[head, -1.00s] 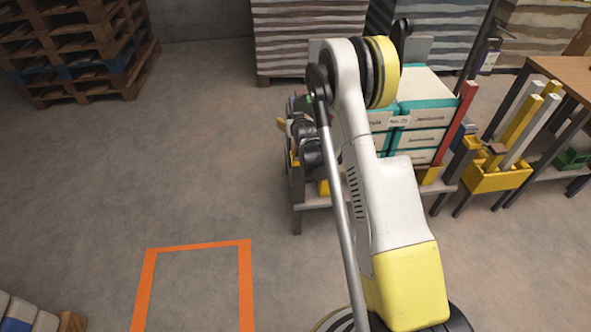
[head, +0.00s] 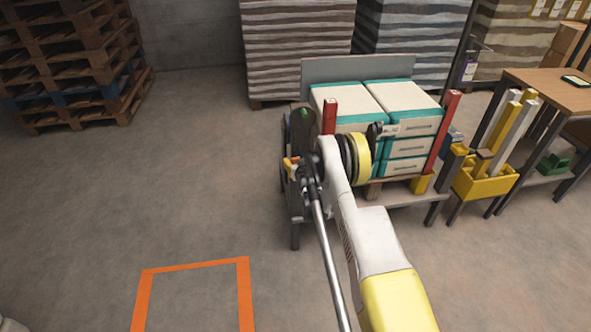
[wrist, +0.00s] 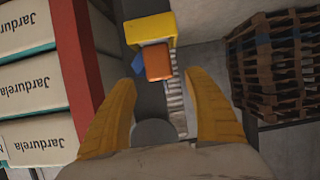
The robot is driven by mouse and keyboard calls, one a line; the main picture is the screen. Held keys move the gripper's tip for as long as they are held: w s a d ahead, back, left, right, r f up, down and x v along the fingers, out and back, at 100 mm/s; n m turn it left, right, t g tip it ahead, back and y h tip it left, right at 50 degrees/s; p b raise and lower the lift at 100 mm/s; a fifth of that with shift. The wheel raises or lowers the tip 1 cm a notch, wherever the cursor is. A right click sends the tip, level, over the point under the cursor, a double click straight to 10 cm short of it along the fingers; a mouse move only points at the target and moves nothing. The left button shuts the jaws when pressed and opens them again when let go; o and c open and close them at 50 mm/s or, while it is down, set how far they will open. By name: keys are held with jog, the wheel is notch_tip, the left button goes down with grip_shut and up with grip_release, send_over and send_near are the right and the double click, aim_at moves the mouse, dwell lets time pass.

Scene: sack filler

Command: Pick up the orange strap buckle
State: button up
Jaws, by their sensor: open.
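The orange strap buckle (wrist: 157,62) appears as a small orange block in the wrist view, just beyond and between my fingertips. A blue piece (wrist: 138,63) shows at its left side and a yellow block (wrist: 150,28) lies behind it. My gripper (wrist: 160,80) is open, one yellow finger on each side, with nothing between the fingers. In the head view my gripper is at the left end of the sack stand, mostly hidden by my wrist. A small orange patch (head: 291,163) shows there; I cannot tell if it is the buckle or a finger.
Teal-and-white sacks (head: 402,143) are stacked on the stand, between red posts (head: 445,130). A red post (wrist: 80,60) stands close left of my fingers in the wrist view. A yellow bin (head: 487,178) with upright bars is at right.

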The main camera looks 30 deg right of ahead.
aim_at(296, 160)
jog(key=b+x, duration=0.1)
jog(key=x, duration=0.1)
jog(key=shift+w+f, duration=0.25)
jog(key=shift+f, duration=0.05)
jog(key=shift+w+d, duration=0.1)
jog(key=shift+w, duration=0.15)
jog(key=shift+r, duration=0.1)
grip_shut()
